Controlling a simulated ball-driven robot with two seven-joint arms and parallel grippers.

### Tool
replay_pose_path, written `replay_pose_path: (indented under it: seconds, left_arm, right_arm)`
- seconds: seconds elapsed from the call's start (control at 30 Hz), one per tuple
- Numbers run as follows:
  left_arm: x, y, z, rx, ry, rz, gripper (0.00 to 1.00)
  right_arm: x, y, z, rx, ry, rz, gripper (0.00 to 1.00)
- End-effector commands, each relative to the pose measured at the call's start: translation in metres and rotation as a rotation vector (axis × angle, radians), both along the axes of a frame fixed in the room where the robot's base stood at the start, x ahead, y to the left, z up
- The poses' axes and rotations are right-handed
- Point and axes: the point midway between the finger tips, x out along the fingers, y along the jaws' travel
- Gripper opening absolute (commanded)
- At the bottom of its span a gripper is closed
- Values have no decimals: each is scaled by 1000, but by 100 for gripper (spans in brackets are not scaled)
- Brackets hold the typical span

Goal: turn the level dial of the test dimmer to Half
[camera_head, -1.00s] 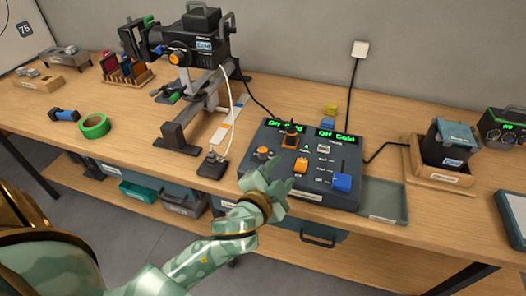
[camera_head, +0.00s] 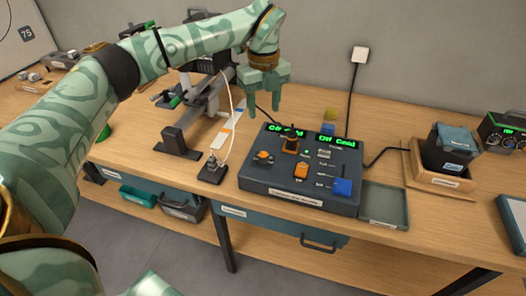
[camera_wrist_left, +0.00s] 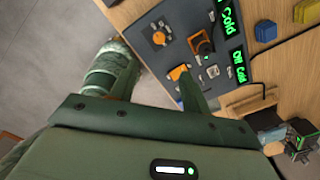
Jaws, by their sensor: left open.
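A dark control console (camera_head: 250,179) stands on the bench with two green displays reading Off Cold. An orange round dial (camera_head: 263,157) is at its left; the dial also shows in the left wrist view (camera_wrist_left: 158,38). An orange-and-black lever (camera_head: 290,141), an orange fader cap (camera_head: 301,170) and a blue cap (camera_head: 342,187) are also on it. No label readable here says which control belongs to the test dimmer, and the dial's setting is too small to read. My left gripper (camera_head: 268,108) is open and empty, fingers pointing down, above the bench behind the console's left end. My right gripper is out of view.
A small black box (camera_head: 212,172) with a white cord stands left of the console. A grey tray (camera_head: 385,204) adjoins its right side. A wooden holder (camera_head: 440,180) and a box with small dials (camera_head: 503,135) stand farther right. My left arm hides much of the lamp.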

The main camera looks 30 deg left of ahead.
Motion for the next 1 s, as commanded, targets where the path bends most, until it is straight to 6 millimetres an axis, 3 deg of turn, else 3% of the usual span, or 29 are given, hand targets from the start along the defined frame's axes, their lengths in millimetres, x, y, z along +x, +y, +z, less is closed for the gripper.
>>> replay_pose_path:
  seconds: [0.17,0.5,0.7,1.0]
  left_arm:
    - [-1,4,-18,12,10,20,47]
    - [-2,2,-104,9,12,14,47]
    - [-1,2,-143,8,9,13,47]
    - [-1,2,-161,8,5,13,47]
  right_arm:
    - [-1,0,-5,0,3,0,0]
    - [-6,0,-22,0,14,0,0]
    - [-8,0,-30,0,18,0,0]
    - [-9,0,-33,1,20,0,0]
